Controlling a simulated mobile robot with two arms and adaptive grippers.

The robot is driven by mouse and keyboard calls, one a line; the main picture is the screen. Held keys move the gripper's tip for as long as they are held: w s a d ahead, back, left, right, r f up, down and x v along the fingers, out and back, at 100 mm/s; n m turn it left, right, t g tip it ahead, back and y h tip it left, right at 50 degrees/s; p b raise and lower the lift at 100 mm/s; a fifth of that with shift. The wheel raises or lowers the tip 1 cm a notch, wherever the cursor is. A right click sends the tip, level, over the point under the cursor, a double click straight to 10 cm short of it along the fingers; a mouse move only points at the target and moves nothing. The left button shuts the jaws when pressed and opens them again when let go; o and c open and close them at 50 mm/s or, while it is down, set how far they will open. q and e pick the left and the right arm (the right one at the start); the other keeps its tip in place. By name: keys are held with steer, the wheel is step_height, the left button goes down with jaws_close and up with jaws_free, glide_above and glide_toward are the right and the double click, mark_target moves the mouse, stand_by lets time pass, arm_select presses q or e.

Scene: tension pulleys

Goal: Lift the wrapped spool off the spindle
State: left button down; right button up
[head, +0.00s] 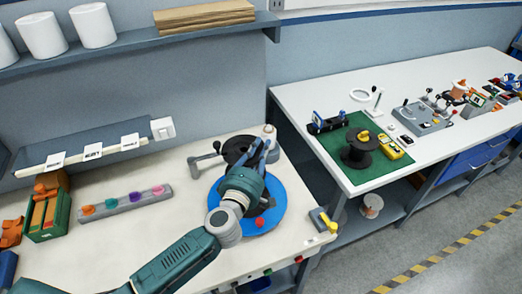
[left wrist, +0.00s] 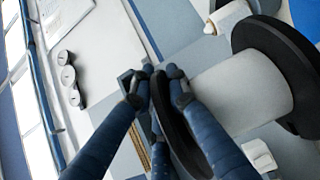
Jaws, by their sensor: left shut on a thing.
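The spool (head: 238,148) shows in the head view as a black round flange at the back of the near bench. In the left wrist view, the spool has two black flanges and a pale grey-white wrapped middle (left wrist: 235,92). My left gripper (head: 264,148) reaches over from the front. In the left wrist view, the left gripper (left wrist: 160,82) is shut on the rim of the nearer black flange, one finger on each side. The spindle is hidden, so I cannot tell whether the spool is still around it. My right gripper is not in view.
A blue round disc (head: 276,208) lies under my wrist. A grey crank arm (head: 205,156) stands left of the spool. A grey strip with coloured knobs (head: 128,200) lies farther left. Another black spool (head: 360,152) stands on a green mat (head: 375,177) on the right bench.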

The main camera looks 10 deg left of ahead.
arm_select(q)
steer(key=shift+r, duration=0.25)
steer(key=shift+r, duration=2)
steer(key=shift+f, duration=0.1)
